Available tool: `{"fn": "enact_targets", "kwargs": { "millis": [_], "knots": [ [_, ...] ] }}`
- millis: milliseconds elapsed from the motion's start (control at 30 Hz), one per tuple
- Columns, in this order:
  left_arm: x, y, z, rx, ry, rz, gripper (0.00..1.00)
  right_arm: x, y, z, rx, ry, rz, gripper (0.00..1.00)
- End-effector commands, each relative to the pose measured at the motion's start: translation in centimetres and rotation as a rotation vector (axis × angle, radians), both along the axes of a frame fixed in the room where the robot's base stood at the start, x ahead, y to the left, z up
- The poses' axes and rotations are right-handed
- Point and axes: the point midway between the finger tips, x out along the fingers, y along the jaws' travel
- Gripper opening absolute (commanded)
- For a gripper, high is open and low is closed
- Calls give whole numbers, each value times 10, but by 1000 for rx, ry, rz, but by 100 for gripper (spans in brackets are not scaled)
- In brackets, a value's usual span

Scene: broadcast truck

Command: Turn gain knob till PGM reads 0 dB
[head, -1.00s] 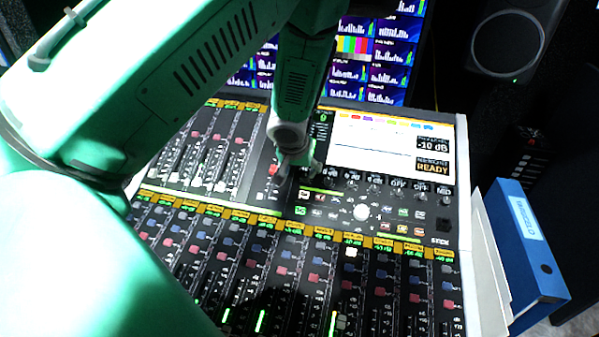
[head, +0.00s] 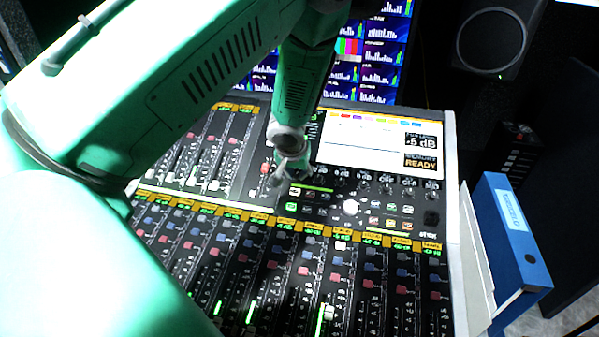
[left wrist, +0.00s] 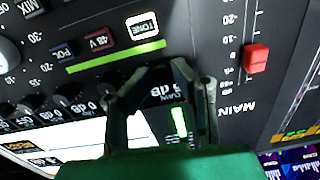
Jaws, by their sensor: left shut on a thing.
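My left gripper (head: 292,174) reaches down to the upper middle of the mixing console (head: 452,190). In the left wrist view its two fingers (left wrist: 163,72) are closed around the gain knob, beside the GAIN label (left wrist: 176,112). The knob itself is mostly hidden by the fingers. The console screen (head: 365,145) shows a PGM level readout (head: 421,140) of -5 dB, with a READY box (head: 421,161) under it. My right gripper is not in view.
A row of small knobs (left wrist: 68,95) runs beside the gripper. Close by are the lit TONE button (left wrist: 142,26) and the red MAIN fader cap (left wrist: 256,58). Channel faders fill the console's front. A blue binder (head: 515,235) stands at right; a speaker (head: 498,40) is behind.

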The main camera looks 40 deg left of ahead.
Motion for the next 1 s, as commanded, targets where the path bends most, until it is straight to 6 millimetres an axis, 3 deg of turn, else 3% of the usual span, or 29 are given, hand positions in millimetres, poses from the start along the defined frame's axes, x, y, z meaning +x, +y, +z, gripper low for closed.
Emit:
{"fn": "enact_targets", "kwargs": {
  "millis": [1000],
  "knots": [
    [3,-4,-1,273,160,-762,0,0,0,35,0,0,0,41]
  ]
}}
